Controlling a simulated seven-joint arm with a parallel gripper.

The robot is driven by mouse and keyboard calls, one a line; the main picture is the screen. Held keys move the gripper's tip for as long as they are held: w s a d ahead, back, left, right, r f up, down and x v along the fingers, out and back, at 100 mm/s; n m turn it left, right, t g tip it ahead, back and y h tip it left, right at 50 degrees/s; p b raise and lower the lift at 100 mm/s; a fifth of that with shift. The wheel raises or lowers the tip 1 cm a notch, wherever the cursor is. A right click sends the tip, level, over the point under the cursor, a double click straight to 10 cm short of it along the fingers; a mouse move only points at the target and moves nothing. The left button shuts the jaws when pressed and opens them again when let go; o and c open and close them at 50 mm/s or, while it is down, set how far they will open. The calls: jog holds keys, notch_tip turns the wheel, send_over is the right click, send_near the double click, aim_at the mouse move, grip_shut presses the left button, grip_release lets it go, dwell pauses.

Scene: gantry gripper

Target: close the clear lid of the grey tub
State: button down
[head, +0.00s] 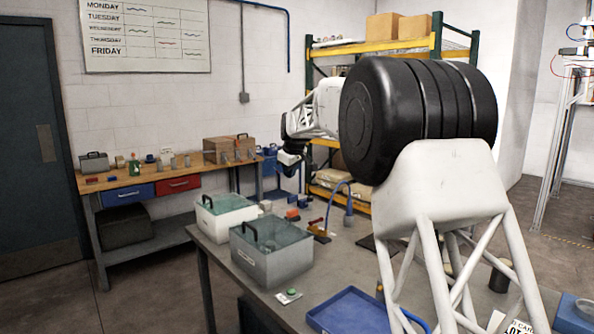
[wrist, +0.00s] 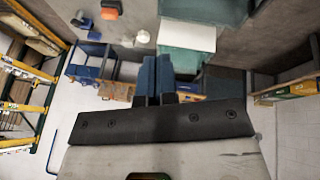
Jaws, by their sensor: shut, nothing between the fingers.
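The grey tub (head: 275,265) stands on the near table in the head view. Its clear, teal-tinted lid (head: 283,236) appears to lie across the top, with a black handle on its left side; I cannot tell whether it is fully down. The tub seems to show partly at the top of the wrist view (wrist: 207,10). My gripper (head: 289,160) is above and behind the tub, apart from it. In the wrist view its dark fingers (wrist: 156,75) are together and empty.
A white tub (head: 212,226) with a similar teal top stands behind the grey tub. Small coloured objects and a blue hose (head: 348,203) are to the right. A green button (head: 289,294) and blue tray (head: 350,312) lie in front. A workbench (head: 150,190) stands at the back wall.

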jog(key=s+a+f+n+t+h, duration=0.1)
jog(key=s+a+f+t+h, duration=0.25)
jog(key=s+a, duration=0.3)
jog(key=t+h, duration=0.1)
jog(key=t, duration=0.1)
send_over(252, 229)
jog(key=d, duration=0.1)
jog(key=shift+n, duration=0.3)
jog(key=shift+d+f, duration=0.15)
jog(key=shift+f, duration=3.1)
jog(key=f, duration=0.1)
jog(key=s+a+f, duration=0.1)
jog(key=f, duration=0.2)
jog(key=shift+s+a+f, duration=0.15)
jog(key=shift+s+a, duration=0.1)
jog(key=shift+s+a+f, duration=0.2)
jog(key=shift+f, duration=0.6)
